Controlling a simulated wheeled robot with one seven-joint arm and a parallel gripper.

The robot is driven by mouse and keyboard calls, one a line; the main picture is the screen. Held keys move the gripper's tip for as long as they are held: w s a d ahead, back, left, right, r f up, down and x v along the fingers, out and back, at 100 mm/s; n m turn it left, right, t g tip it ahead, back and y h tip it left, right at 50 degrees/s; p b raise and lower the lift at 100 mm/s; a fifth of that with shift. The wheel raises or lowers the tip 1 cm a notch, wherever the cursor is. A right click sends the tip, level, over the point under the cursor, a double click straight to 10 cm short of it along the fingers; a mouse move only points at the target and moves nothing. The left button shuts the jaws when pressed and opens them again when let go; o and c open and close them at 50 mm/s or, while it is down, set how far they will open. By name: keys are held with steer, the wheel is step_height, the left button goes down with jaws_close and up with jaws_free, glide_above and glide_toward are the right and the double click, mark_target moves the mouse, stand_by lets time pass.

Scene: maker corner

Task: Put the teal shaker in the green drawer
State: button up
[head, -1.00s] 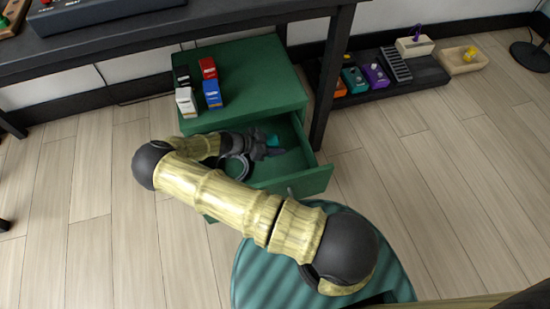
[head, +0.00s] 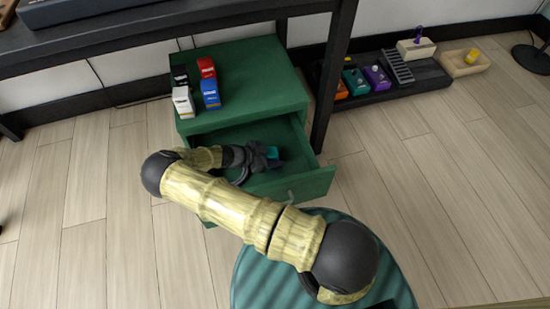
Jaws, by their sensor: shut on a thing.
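The green drawer (head: 310,181) is pulled open at the front of a green cabinet (head: 255,68) under the dark desk. My gripper (head: 268,158) is inside the drawer's opening, low over its floor. It is shut on the teal shaker (head: 271,151), of which only a small teal patch shows at the fingertips. The rest of the shaker is hidden by my gripper. I cannot tell whether the shaker touches the drawer floor.
Several small boxes, including a red one (head: 206,68) and a blue one (head: 210,93), stand on the cabinet top. A desk leg (head: 332,85) rises close by the drawer's right side. A low dark shelf (head: 425,75) holds pedals.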

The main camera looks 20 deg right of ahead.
steer(key=o, duration=1)
steer(key=shift+a+r, duration=0.1)
steer(key=shift+r, duration=0.05)
steer(key=p+v, duration=0.4)
steer(key=v, duration=0.7)
steer(key=shift+a+r, duration=0.15)
steer(key=shift+a, duration=0.25)
steer(key=shift+d, duration=0.1)
